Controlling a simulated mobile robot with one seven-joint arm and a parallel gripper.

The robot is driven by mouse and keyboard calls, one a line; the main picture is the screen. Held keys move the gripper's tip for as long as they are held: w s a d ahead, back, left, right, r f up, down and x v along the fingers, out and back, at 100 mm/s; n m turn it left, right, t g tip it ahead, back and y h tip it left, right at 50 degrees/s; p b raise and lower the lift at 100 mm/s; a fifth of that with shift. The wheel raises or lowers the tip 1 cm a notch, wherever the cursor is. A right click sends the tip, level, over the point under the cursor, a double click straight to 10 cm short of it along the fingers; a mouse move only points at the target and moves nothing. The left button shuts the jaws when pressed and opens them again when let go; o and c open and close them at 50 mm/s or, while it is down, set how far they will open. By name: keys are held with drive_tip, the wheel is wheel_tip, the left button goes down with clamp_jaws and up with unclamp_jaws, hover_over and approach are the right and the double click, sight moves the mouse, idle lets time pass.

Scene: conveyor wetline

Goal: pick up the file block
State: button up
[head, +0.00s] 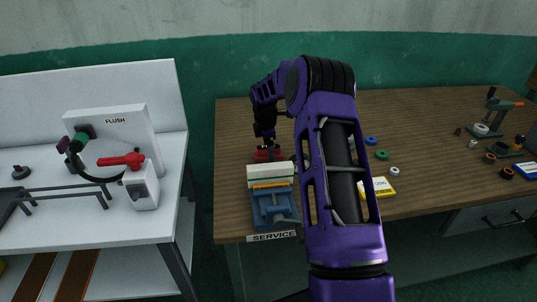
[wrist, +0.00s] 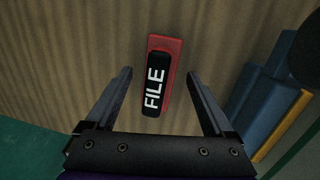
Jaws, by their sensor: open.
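The file block is a red block with a black label reading FILE. In the wrist view the file block (wrist: 158,77) lies on the wooden table top, between and slightly beyond my two fingers. My gripper (wrist: 159,75) is open and empty, with one finger on each side of the block and visible gaps to both. In the head view my gripper (head: 266,146) is at the table's left part, and red of the block (head: 267,155) shows beneath it. The height of the fingers above the table cannot be told.
A blue vise (head: 272,207) stands just in front of the block, by the SERVICE label; it shows at right in the wrist view (wrist: 262,92). A yellow box (head: 379,187) and several small rings lie to the right. A white FLUSH bench (head: 100,235) stands at left.

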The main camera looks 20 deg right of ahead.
drive_tip(key=shift+f, duration=0.1)
clamp_jaws()
idle(0.4)
wheel_tip(320, 180, up, 10)
drive_tip(key=shift+r, duration=0.1)
idle(0.5)
